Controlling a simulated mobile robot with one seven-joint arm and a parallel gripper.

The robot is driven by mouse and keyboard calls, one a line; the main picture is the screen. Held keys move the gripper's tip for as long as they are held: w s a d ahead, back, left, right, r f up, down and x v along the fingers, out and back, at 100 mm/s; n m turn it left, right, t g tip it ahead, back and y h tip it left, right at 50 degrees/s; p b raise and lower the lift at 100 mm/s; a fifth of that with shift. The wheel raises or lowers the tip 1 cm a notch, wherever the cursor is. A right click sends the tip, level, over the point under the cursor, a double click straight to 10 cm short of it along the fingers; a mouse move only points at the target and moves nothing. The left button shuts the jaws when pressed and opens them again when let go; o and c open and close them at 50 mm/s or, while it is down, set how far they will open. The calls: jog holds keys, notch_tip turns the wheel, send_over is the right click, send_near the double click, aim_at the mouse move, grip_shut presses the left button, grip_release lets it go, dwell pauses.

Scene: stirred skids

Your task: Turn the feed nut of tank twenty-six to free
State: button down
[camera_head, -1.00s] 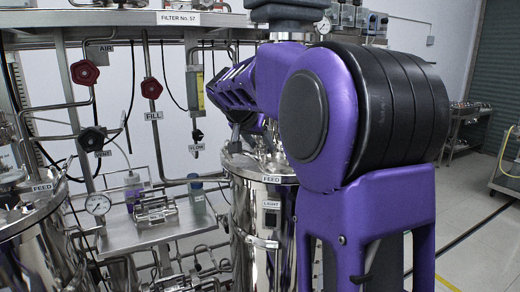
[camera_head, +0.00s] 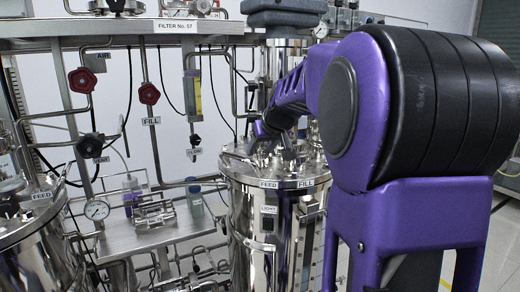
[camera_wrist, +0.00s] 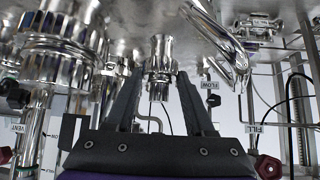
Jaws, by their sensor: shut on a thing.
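A shiny steel tank (camera_head: 255,225) stands in the middle of the head view, with FEED, FILL and LIGHT labels at its front. No tank number is readable. My gripper (camera_head: 283,148) is low over its lid, behind the FEED label. In the wrist view, the dark fingers of my gripper (camera_wrist: 160,75) close around a small steel nut-like fitting (camera_wrist: 161,52) near the lid surface. It appears to be the feed nut; its contact with the fingers is partly hidden, and its turn position cannot be read.
A second steel tank (camera_head: 30,240) with a FEED label stands at the left. A curved steel pipe (camera_wrist: 222,45) runs close to the right finger. Red-knobbed valves (camera_head: 82,80) and pipes stand behind.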

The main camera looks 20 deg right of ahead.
jog(key=n+y, duration=0.1)
jog(key=n+b, duration=0.1)
jog(key=n+y+b, duration=0.1)
jog(key=shift+d+f+y, duration=0.3)
jog(key=shift+r+n+g+y+b, duration=0.1)
jog(key=shift+n+g+y+b, duration=0.2)
jog(key=shift+n+y+b, duration=0.5)
jog(key=n+y, duration=0.1)
jog(key=n+g+p, duration=0.1)
jog(key=n, duration=0.1)
jog(key=shift+w+d+r+n+y+p, duration=0.1)
jog(key=shift+d+r+n+y+p, duration=0.05)
jog(key=shift+n+y+p, duration=0.2)
jog(key=shift+n+g+y+p, duration=0.4)
jog(key=shift+n+g+y, duration=0.15)
jog(key=shift+n, duration=0.2)
jog(key=shift+c, duration=1.3)
grip_release()
